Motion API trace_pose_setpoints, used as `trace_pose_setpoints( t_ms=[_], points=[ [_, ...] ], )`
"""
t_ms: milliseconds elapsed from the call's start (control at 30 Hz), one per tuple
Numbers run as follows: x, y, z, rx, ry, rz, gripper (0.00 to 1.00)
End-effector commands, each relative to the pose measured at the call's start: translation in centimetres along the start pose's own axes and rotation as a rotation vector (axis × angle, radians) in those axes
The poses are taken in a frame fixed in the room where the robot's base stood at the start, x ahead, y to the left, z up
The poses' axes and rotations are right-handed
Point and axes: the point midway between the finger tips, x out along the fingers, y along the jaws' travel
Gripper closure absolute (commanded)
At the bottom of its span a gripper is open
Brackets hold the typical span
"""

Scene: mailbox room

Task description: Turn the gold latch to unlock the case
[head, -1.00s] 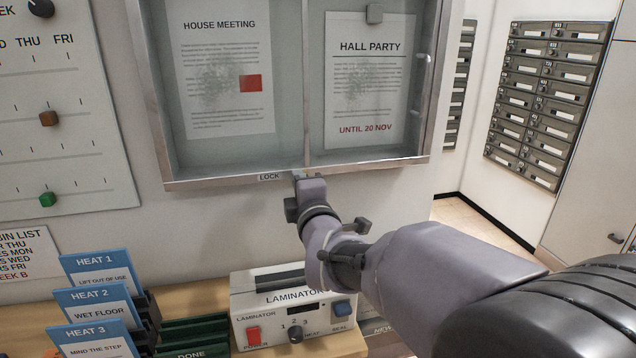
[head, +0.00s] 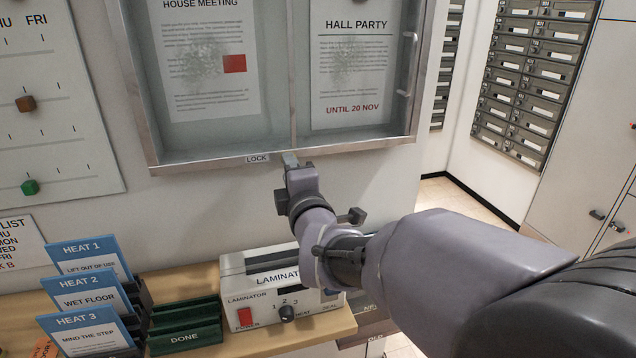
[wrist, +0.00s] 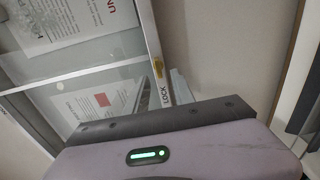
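The case is a glass-fronted notice case (head: 220,158) with a metal frame on the wall. A LOCK label (head: 257,158) sits on its lower frame. In the wrist view the gold latch (wrist: 158,68) is a small yellow piece on the frame (wrist: 152,40), beside the LOCK label (wrist: 164,95). In the head view I cannot make out the latch. My gripper (head: 290,160) is at the lower frame, just right of the label. In the wrist view a pale grey fingertip (wrist: 182,86) shows close to the label. Its finger gap and any contact with the latch are hidden.
Below stand a laminator (head: 270,295), a green DONE rack (head: 185,325) and blue HEAT cards (head: 85,300) on a wooden shelf (head: 330,325). A slider board (head: 60,110) is at left. Metal mailboxes (head: 530,80) are on the right wall.

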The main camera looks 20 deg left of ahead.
Motion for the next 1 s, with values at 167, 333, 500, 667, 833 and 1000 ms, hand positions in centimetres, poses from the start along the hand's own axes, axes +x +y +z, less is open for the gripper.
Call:
trace_pose_setpoints(
  t_ms=[167,333,500,667,833,1000],
  points=[
    [-6.2,0.3,0.0,0.000,0.001,0.000,0.70],
    [-11.1,0.2,-0.1,0.000,0.001,0.000,0.70],
    [-13.7,0.1,0.0,0.001,0.000,0.000,0.70],
    [-14.3,0.0,0.0,0.001,0.000,0.000,0.70],
    [-14.2,0.0,0.0,0.001,0.000,0.000,0.70],
    [-16.3,-1.3,4.8,0.322,-0.114,-0.134,0.70]
  ],
)
